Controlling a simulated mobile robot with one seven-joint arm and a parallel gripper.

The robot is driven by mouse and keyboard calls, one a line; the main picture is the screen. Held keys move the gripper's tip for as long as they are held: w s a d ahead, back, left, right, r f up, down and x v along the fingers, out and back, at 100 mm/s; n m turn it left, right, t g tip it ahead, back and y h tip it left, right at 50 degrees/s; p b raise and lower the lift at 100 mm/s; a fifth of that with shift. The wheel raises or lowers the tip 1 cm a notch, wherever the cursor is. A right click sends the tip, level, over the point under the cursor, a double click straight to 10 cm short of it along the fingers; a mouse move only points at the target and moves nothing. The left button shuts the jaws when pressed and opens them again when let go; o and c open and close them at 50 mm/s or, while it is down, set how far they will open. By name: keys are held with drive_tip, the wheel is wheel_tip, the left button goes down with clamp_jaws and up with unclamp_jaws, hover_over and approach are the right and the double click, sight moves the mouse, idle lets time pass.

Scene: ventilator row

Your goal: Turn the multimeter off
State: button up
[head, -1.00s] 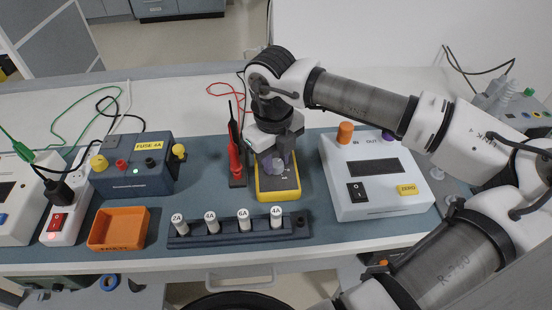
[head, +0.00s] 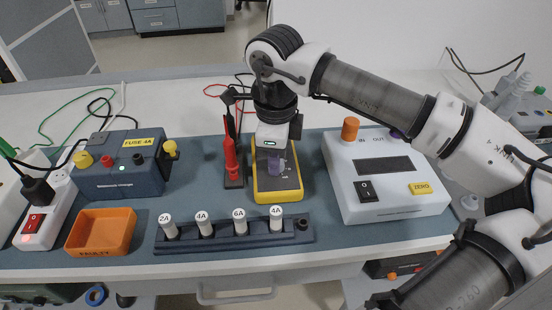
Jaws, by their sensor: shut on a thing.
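The multimeter (head: 278,195) is yellow with a dark face and lies on the blue-grey mat in the middle of the bench. My gripper (head: 276,163) points down over its face and is shut on the multimeter's dial, at the lower middle of the meter. The dial is mostly hidden by the gripper, so its setting cannot be read. The upper part of the meter, with any display, is also hidden behind my gripper.
Red and black probes (head: 231,160) stand in a holder just left of the meter. A fuse rack (head: 235,231) lies in front. A white IN/OUT box (head: 385,180) stands to the right, a blue fuse box (head: 122,170) and orange tray (head: 101,231) to the left.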

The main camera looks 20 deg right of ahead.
drive_tip(key=shift+n, duration=0.5)
drive_tip(key=o, duration=1)
drive_tip(key=r, duration=1.4)
drive_tip(key=shift+s+a+p, duration=0.15)
drive_tip(key=shift+s+p, duration=0.15)
drive_tip(key=shift+p, duration=0.05)
